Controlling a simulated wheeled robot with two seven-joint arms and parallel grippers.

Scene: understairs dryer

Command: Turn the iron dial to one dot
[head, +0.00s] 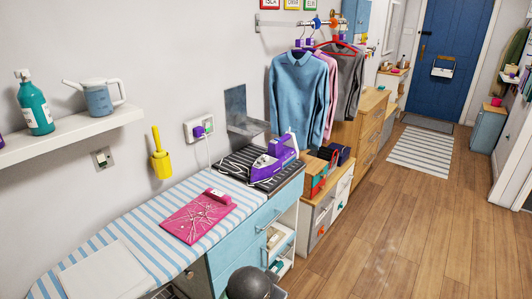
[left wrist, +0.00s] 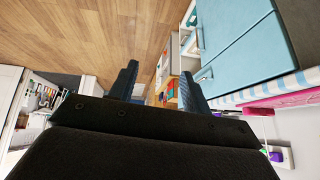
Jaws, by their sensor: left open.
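The purple and white iron (head: 270,163) rests on a dark striped mat (head: 236,164) at the far end of the ironing surface in the head view. Its dial and dot marks are too small to make out. In the left wrist view my left gripper (left wrist: 158,84) is open, with two dark fingers apart and nothing between them. It points along the floor and the blue drawer fronts. The iron is not clearly seen there. My left gripper's fingers do not show clearly in the head view, and my right gripper is in neither view.
A purple plug (head: 199,132) sits in the wall socket. Hanging clothes (head: 298,98) are behind the iron. A low cabinet (head: 323,208) stands beyond. The wooden floor (head: 400,225) is clear.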

